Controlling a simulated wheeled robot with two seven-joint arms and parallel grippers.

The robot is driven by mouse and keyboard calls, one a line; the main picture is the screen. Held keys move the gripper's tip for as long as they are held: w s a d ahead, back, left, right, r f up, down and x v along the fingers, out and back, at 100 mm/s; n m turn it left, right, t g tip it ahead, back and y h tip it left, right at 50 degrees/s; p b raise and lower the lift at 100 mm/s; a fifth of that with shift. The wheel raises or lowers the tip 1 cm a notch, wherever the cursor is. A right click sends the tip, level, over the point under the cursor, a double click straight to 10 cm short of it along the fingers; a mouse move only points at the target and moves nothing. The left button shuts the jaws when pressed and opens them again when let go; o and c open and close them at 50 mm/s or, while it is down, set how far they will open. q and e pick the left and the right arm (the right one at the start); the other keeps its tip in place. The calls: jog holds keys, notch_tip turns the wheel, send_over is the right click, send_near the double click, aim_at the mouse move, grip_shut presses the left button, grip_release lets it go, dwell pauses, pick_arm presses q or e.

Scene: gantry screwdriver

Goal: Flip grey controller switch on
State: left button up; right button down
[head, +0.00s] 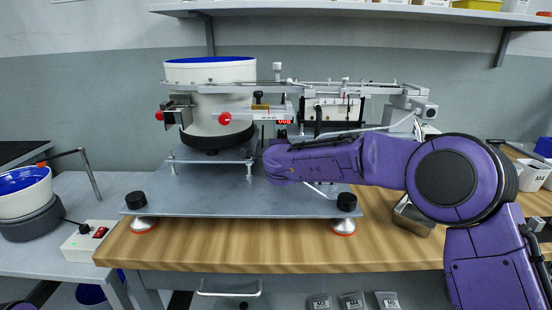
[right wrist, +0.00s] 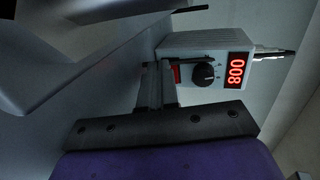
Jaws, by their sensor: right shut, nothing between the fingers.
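The grey controller (right wrist: 210,45) is a box with a black knob (right wrist: 204,75), a lit red digit display (right wrist: 237,70) and a red switch (right wrist: 176,74). In the head view only its lit display (head: 284,122) shows clearly, just above my right forearm. My right gripper (right wrist: 161,66) is shut and empty, with its fingertips right beside the red switch. I cannot tell whether they touch it, and the fingers partly hide the switch. In the head view my own arm hides the right gripper. My left gripper is not in view.
A white bowl feeder (head: 210,72) with linear rails stands on a grey metal plate (head: 190,202) on the wooden bench (head: 250,255). At left is another bowl (head: 24,190) and a white box with a red switch (head: 90,240). A shelf (head: 360,10) runs above.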

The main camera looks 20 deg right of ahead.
jog(key=v, duration=0.5)
jog(key=shift+s+r, duration=0.1)
jog(key=shift+r, duration=0.1)
jog(key=s+a, duration=0.1)
jog(key=s+a+r, duration=0.1)
jog(key=s, duration=0.1)
jog(key=s+a+p, duration=0.1)
jog(key=s, duration=0.1)
jog(key=shift+a+r, duration=0.2)
